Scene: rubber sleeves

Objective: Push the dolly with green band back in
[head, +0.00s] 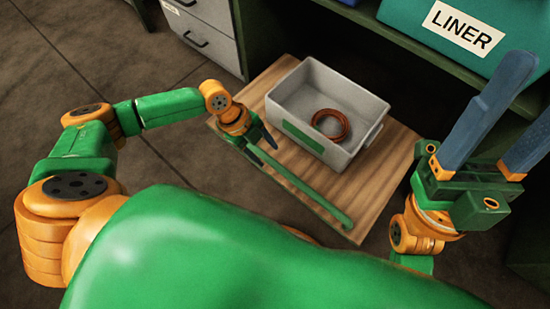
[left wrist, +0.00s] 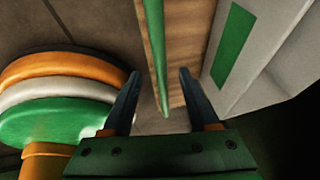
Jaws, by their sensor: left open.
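The dolly (head: 378,195) is a flat wooden board that sticks out from under a dark green shelf. A green bar (head: 310,190) runs along its near edge. A grey bin (head: 345,155) with a green band (head: 303,136) on its front stands on the board. My left gripper (head: 262,138) is open at the left end of the bar. In the left wrist view the bar (left wrist: 157,50) shows between the open fingertips (left wrist: 160,75); I cannot tell whether they touch it. My right gripper (head: 520,95) is raised at the right, its blue fingers apart and empty.
A copper-coloured ring (head: 331,125) lies in the bin. A teal box marked LINER (head: 450,40) stands on the shelf above right. Grey drawers (head: 205,30) stand left of the shelf opening. Bare floor (head: 110,50) lies to the left.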

